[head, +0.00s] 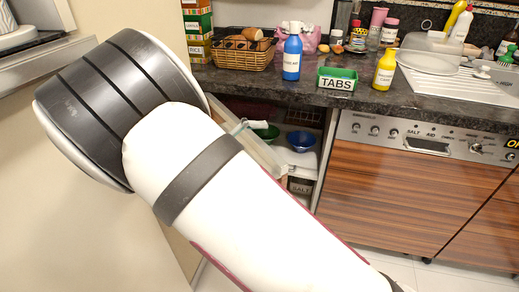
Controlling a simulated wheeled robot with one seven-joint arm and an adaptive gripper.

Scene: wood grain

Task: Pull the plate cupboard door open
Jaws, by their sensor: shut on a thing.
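A pale cupboard door (262,148) stands partly open below the worktop, angled out toward me, and my arm covers its lower left part. A small light rod-like part (238,127) shows at its top left edge; I cannot tell whether it is the handle. Behind the door the cupboard interior (306,160) shows, with a blue bowl (302,141) and a green bowl (267,132) inside. No plates can be made out there. My white and dark grey arm crosses the middle of the view. My gripper is out of sight, so its hold on the door cannot be seen.
The dark worktop (340,96) carries a wicker basket (241,54), a blue bottle (292,58), a green TABS box (337,80) and a yellow bottle (385,72). A wood-front appliance (400,190) stands right of the cupboard. Pale floor (400,268) shows at lower right.

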